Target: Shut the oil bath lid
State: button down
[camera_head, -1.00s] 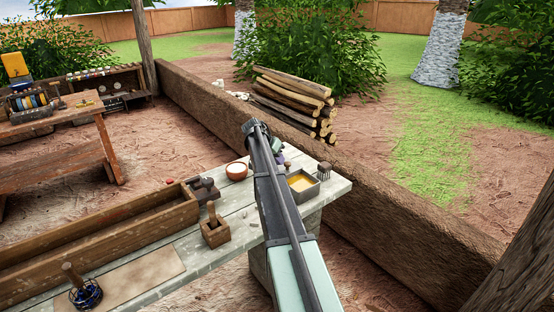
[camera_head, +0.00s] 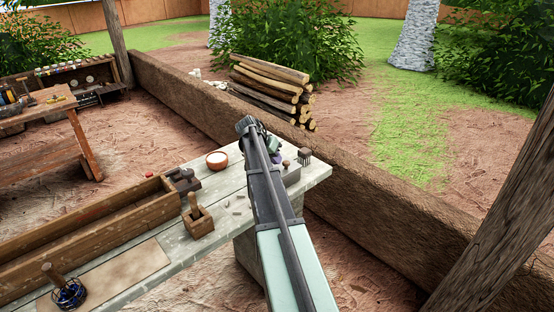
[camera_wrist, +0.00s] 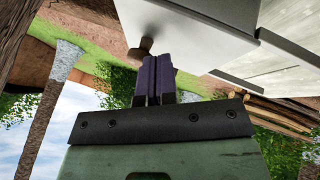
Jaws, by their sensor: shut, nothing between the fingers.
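The oil bath (camera_head: 293,176) is a small grey metal box near the right end of the bench, partly hidden behind my arm. Its grey lid shows close up in the wrist view (camera_wrist: 200,30), with a brown knob (camera_wrist: 140,48); the knob also shows in the head view (camera_head: 286,163). No yellow oil shows now; the lid appears to lie over the bath, but I cannot tell whether it is flush all round. My gripper (camera_wrist: 155,75) has its purple fingers together and empty, beside the knob; contact is unclear.
A brush (camera_head: 305,155) stands beyond the bath, and a white-and-red bowl (camera_head: 217,160) sits left of my arm. A wooden block tool (camera_head: 197,218) and long wooden trough (camera_head: 100,230) occupy the bench (camera_head: 222,222). A low mud wall (camera_head: 345,190) runs behind it.

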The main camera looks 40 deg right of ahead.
jog(key=shift+w+a+r, duration=0.15)
jog(key=shift+w+a, duration=0.05)
jog(key=shift+w, duration=0.4)
jog(key=shift+w+a+r, duration=0.15)
jog(key=shift+w+a, duration=0.05)
jog(key=shift+w, duration=0.35)
jog(key=p+v, duration=0.8)
jog(key=v, duration=0.2)
jog(key=shift+w+a+p, duration=0.3)
jog(key=shift+w, duration=0.05)
jog(key=shift+f, duration=0.1)
jog(key=s+a+f+n+t+y, duration=0.1)
jog(key=s+a+n, duration=0.3)
jog(key=a, duration=0.9)
jog(key=s+a+f+n+t+y, duration=0.1)
jog(key=s+a+n+y, duration=0.2)
jog(key=s+a, duration=0.8)
jog(key=s+a+f+n+y, duration=0.1)
jog(key=s+a+n, duration=0.5)
jog(key=a, duration=0.8)
jog(key=shift+s+a+n+t+y, duration=0.4)
jog(key=shift+s+y, duration=0.2)
jog(key=shift+s, duration=0.35)
